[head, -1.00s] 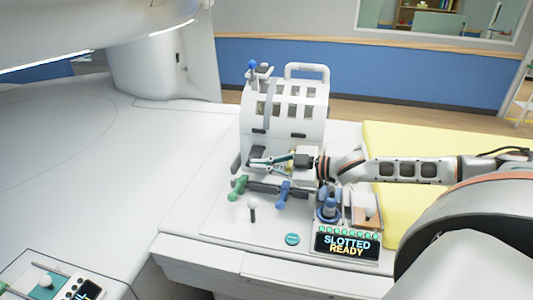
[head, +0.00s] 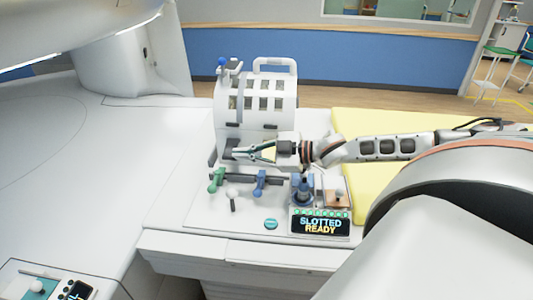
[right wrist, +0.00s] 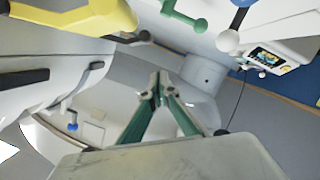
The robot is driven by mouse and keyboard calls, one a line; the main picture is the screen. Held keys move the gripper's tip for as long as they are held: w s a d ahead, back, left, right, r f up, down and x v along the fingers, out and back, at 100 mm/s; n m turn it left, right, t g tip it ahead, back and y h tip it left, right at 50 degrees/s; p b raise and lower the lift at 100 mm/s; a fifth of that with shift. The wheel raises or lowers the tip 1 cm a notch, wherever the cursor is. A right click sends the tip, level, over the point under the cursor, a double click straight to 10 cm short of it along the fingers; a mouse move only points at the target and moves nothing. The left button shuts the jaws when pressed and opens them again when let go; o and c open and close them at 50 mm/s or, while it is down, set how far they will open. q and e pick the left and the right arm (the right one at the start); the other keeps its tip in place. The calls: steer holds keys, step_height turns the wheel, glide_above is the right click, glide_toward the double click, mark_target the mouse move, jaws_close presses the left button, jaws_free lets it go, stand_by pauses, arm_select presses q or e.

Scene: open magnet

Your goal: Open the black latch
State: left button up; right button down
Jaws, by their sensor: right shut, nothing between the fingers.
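A white, rounded machine with slots (head: 262,100) stands on the white bench. It carries small dark tabs, one at its left front (head: 232,125), and a dark block (head: 231,144) lower at the left; I cannot tell which of these is the black latch. My right gripper (head: 236,154) reaches in from the right across the machine's lower front. My left gripper is out of view.
A green handle (head: 216,180), a white-knobbed lever (head: 232,196) and a blue handle (head: 259,182) stand in front of the machine. A blue knob base (head: 301,190) is behind a display (head: 320,225) reading "SLOTTED READY". A yellow pad (head: 375,122) lies at right.

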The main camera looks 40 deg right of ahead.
steer(key=v, duration=0.7)
stand_by(1.0)
steer(key=shift+s, duration=0.2)
steer(key=shift+f, duration=0.15)
